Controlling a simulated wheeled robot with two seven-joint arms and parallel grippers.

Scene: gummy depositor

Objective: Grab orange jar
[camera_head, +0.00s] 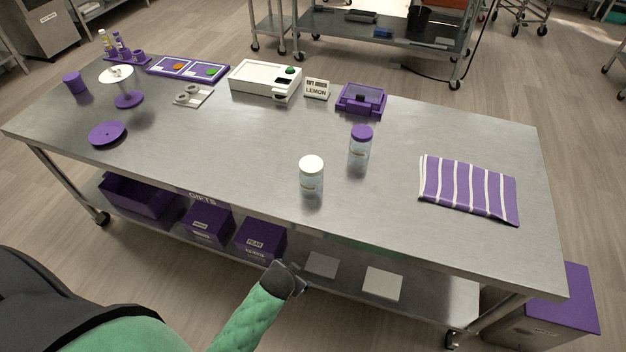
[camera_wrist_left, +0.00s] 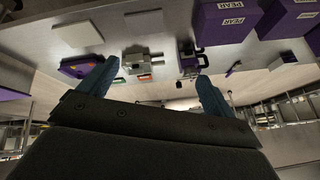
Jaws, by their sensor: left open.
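Two clear jars stand upright on the steel table. One jar has a white lid (camera_head: 311,175) and is near the front edge; the other has a purple lid (camera_head: 360,145) and stands behind it to the right. Both have small labels, too small to read. I see no plainly orange jar. My left gripper (camera_head: 287,275) is low in front of the table, below the white-lidded jar and apart from it. In the left wrist view its two fingers (camera_wrist_left: 155,75) are spread with nothing between them. My right gripper is not in view.
The steel table (camera_head: 240,140) holds a striped purple cloth (camera_head: 468,188), a white machine (camera_head: 265,80), a LEMON sign (camera_head: 316,89) and a purple plate (camera_head: 107,134). Purple boxes (camera_head: 260,239) sit on the lower shelf; PEAR boxes (camera_wrist_left: 225,20) show in the wrist view. The table's front edge lies near my gripper.

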